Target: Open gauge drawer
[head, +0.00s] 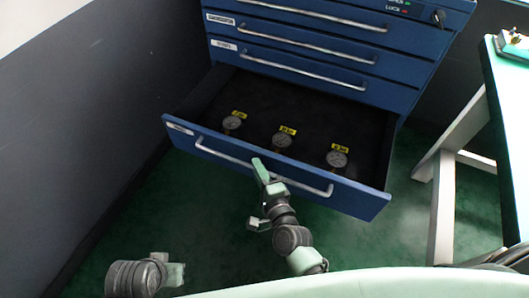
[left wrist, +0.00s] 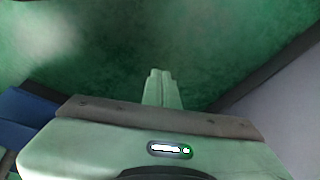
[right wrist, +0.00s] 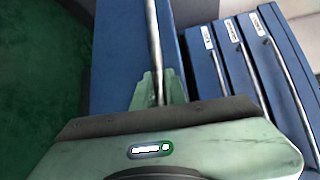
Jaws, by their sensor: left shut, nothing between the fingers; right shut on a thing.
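The gauge drawer (head: 362,198) is the lowest drawer in sight of the blue cabinet, and it stands pulled out in the head view. Three round gauges with yellow labels lie inside it: a left gauge (head: 232,123), a middle gauge (head: 281,140) and a right gauge (head: 337,159). My right gripper (head: 260,168) is shut on the drawer's long silver handle (head: 225,157), near its middle. The handle runs between the fingers in the right wrist view (right wrist: 153,50). My left gripper (head: 178,274) is low at the left, away from the cabinet, shut and empty above the green floor.
Closed drawers (head: 300,50) with silver handles sit above the open one. A table (head: 495,110) with pale legs stands at the right. A dark wall (head: 80,100) runs along the left. Green floor (head: 150,215) is free in front of the drawer's left side.

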